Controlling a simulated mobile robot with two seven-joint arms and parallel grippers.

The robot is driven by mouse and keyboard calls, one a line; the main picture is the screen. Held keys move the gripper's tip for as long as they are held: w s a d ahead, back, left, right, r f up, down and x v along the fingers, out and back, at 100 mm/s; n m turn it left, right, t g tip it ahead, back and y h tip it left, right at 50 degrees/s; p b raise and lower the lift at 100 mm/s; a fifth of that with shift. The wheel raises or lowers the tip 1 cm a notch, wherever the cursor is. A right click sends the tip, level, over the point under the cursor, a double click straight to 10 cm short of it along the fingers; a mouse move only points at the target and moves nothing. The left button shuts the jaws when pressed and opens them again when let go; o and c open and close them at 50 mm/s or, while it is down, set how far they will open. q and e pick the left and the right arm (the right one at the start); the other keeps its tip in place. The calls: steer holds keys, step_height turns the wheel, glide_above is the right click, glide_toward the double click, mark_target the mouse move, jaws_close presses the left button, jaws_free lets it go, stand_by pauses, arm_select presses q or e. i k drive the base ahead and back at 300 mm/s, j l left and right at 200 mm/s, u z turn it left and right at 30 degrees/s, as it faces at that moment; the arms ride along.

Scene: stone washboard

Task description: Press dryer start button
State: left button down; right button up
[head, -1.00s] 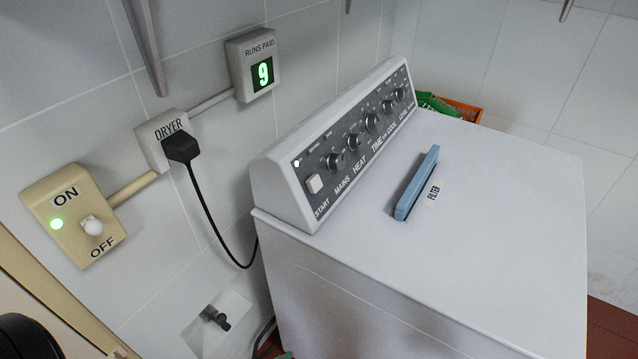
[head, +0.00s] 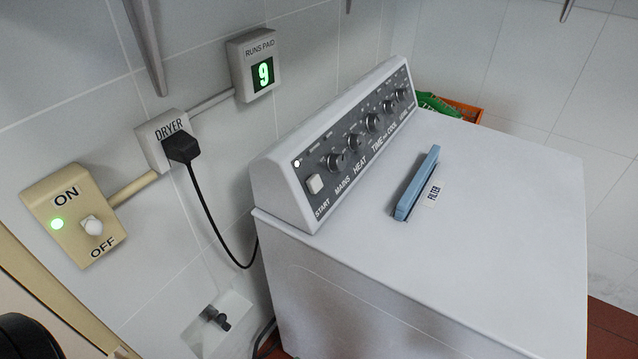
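The white dryer (head: 490,230) stands against the tiled wall in the head view. A small white light (head: 297,164) glows just above the button. Several dark knobs run along the panel to the right. Nothing touches the button. Neither of my grippers is in view.
A beige ON/OFF switch (head: 75,215) with a lit green lamp is on the wall at left. A black plug (head: 181,148) sits in the DRYER socket. A blue filter handle (head: 417,184) rises from the dryer top, otherwise clear.

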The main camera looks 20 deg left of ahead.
mark_target(314, 183)
steer(key=l, duration=0.25)
steer(key=k+l+u, duration=0.15)
steer(key=i+l+u, duration=0.2)
steer(key=l, duration=0.55)
steer(key=l+u, duration=0.1)
steer(key=l, duration=0.35)
steer(key=i, duration=0.05)
